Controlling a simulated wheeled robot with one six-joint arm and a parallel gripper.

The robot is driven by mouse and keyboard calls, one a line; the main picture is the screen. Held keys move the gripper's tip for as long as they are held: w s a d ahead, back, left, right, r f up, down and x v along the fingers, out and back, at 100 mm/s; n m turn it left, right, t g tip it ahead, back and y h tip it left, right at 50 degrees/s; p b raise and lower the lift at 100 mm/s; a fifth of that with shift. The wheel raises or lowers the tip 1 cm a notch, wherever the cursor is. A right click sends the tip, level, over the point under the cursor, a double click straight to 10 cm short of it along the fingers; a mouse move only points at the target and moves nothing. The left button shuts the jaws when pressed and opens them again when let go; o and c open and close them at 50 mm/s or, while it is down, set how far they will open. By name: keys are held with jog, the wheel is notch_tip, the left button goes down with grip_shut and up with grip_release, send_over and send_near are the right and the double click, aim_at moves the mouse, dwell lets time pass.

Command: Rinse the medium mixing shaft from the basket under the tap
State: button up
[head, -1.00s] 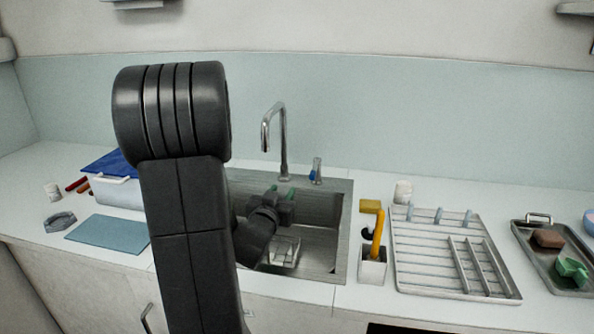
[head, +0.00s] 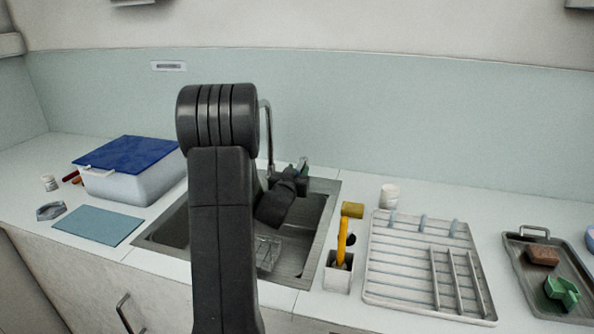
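The tap (head: 269,141) rises behind the sink (head: 322,215), its spout partly hidden by my arm. A small wire basket (head: 267,255) stands in the sink basin, partly covered by my arm. I cannot make out a mixing shaft in it. My gripper (head: 301,168) is over the back right of the sink, close to the tap's base, facing away. The tap's lever is not clearly visible behind the gripper.
A white caddy (head: 337,278) with a yellow-handled brush (head: 342,240) stands right of the sink, beside a drying rack (head: 405,285). A tray (head: 520,262) holds brown and green items. A blue-lidded tub (head: 125,186) and blue mat (head: 98,225) are at left.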

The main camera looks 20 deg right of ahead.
grip_shut()
jog(key=shift+d+f+b, duration=0.15)
jog(key=shift+f+b, duration=0.05)
jog(key=shift+b, duration=0.45)
jog(key=shift+s+d+n+t+y+b, duration=0.1)
jog(key=shift+d+n+t+y+b, duration=0.25)
jog(key=shift+b, duration=0.9)
jog(key=n+y+b, duration=0.1)
jog(key=b, duration=0.2)
jog(key=shift+s+t, duration=0.1)
jog(key=shift+t, duration=0.25)
jog(key=shift+s+d+r+y+b, duration=0.1)
jog(key=shift+d+r+y+b, duration=0.1)
jog(key=shift+y+b, duration=0.35)
